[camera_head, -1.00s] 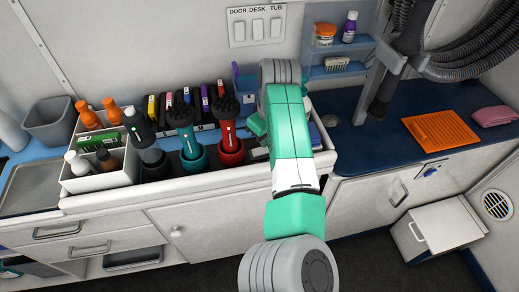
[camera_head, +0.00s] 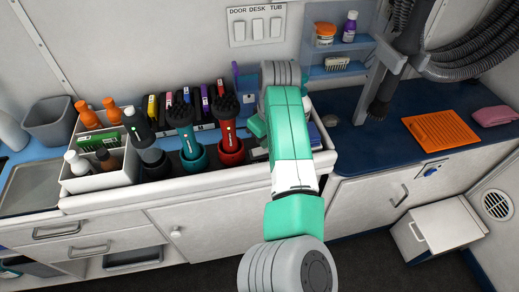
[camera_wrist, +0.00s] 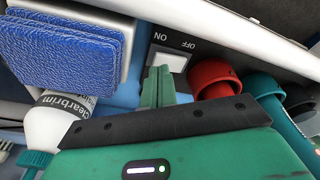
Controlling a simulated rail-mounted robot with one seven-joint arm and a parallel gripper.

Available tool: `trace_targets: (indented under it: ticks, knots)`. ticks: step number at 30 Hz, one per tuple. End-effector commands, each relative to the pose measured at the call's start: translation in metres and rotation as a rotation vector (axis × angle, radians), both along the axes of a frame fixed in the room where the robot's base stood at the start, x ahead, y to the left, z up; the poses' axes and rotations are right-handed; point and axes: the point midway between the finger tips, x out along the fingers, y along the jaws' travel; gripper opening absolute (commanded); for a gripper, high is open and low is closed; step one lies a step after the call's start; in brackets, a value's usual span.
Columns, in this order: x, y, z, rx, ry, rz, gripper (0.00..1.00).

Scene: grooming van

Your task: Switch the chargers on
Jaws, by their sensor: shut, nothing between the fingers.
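A pale switch (camera_wrist: 172,62) with ON and OFF printed beside it shows in the wrist view. My gripper (camera_wrist: 160,75) has its green fingers together and empty, with the tips at the switch's lower edge; I cannot tell whether they touch it or which way it is set. Next to it are a red charger cup (camera_wrist: 209,80) and a teal one (camera_wrist: 264,86). In the head view, a red clipper (camera_head: 226,121) and a teal clipper (camera_head: 185,132) stand in their cups; a dark clipper (camera_head: 138,130) stands farther left. My arm hides the switch there.
A bottle (camera_wrist: 52,122) and blue pads (camera_wrist: 62,52) crowd the gripper's left in the wrist view. A white caddy (camera_head: 105,172) holds bottles left of the chargers. A three-switch wall panel (camera_head: 256,25) is above. The blue counter (camera_head: 370,145) at right has free room.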

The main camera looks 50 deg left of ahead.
Motion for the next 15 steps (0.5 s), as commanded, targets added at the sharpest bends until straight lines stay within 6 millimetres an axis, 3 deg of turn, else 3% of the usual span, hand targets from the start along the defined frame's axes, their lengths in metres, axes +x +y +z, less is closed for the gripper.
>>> trace_targets:
  ticks: [15]
  knots:
    - [-0.0003, 0.0002, -0.0084, 0.0, 0.001, 0.0, 0.0]
